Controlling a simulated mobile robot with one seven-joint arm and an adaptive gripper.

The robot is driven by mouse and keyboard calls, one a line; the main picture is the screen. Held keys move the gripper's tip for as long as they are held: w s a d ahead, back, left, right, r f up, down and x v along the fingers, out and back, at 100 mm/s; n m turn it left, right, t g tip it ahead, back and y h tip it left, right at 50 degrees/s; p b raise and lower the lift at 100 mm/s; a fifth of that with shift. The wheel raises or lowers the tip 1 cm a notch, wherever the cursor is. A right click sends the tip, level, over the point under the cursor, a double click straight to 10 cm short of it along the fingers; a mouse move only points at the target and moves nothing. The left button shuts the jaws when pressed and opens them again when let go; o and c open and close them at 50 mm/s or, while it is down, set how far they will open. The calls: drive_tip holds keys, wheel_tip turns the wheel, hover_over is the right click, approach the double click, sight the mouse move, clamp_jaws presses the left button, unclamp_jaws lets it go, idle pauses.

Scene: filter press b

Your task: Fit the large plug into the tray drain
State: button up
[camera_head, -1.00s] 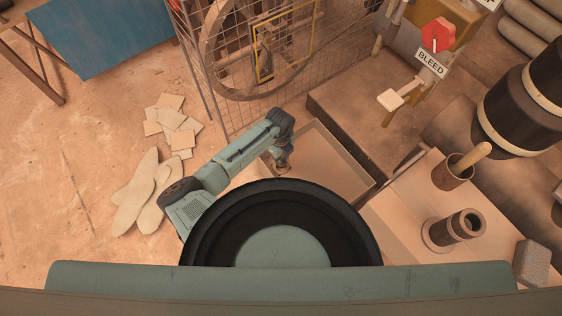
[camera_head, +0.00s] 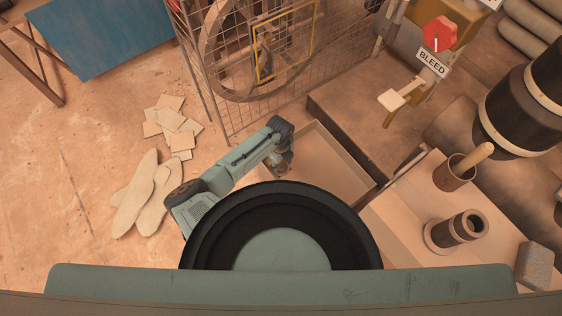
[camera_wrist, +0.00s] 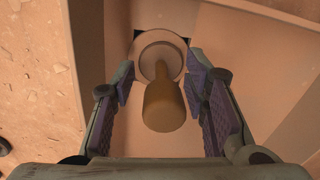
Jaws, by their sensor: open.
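The large plug (camera_wrist: 163,95), a brown handle with a rounded end on a pale round base, stands in the wrist view at the wall end of the tray (camera_wrist: 215,75). Dark corners of an opening, which looks like the drain (camera_wrist: 138,34), show beside the base. How deep the plug sits cannot be told. My gripper (camera_wrist: 164,82) is open, one finger on each side of the plug with gaps visible. In the head view my gripper (camera_head: 284,171) is low over the tray (camera_head: 335,165); the plug is not clearly visible there.
A wire mesh guard (camera_head: 225,95) stands behind the tray. To the right, a ledge holds a brown cup (camera_head: 453,174) with a wooden handle in it, a dark hollow cylinder (camera_head: 457,230) and a grey block (camera_head: 535,265). A BLEED sign (camera_head: 432,64) is beyond. Loose flat pieces (camera_head: 175,125) lie left.

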wheel_tip(320, 180, up, 12)
drive_tip(key=shift+s+a+r+p, duration=0.1)
drive_tip(key=shift+p, duration=0.85)
